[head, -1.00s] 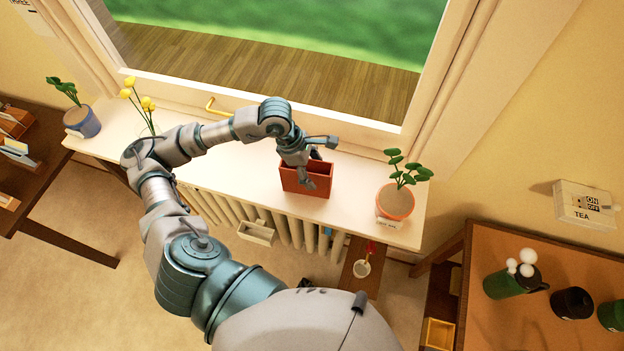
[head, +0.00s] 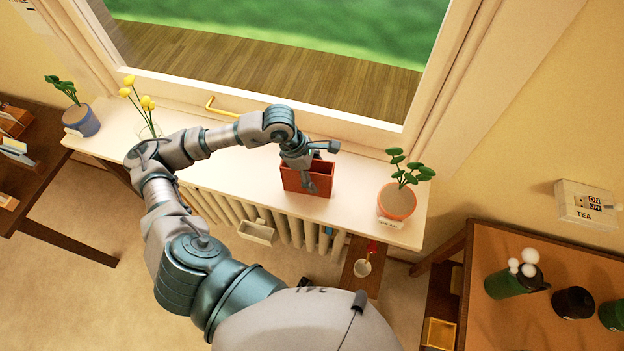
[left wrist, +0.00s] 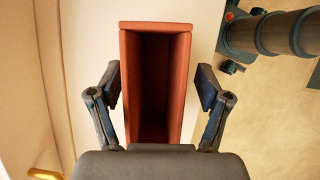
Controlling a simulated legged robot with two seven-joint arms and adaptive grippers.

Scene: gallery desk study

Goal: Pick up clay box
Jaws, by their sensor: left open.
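The clay box (head: 322,182) is a reddish-brown, open-topped rectangular box on the white windowsill (head: 352,205). My left gripper (head: 314,176) is over it in the head view and hides part of its top. In the left wrist view, the box (left wrist: 183,85) lies between the two fingers of my left gripper (left wrist: 160,88). The fingers are open, one on each side of the box, with a small gap on each side. The inside of the box looks dark and empty. My right gripper is not seen.
A potted plant (head: 396,200) stands right of the box on the sill. Yellow flowers (head: 148,104) and a blue pot (head: 82,121) stand to the left. A yellow window handle (head: 218,107) is behind my arm. A radiator (head: 290,228) is below the sill.

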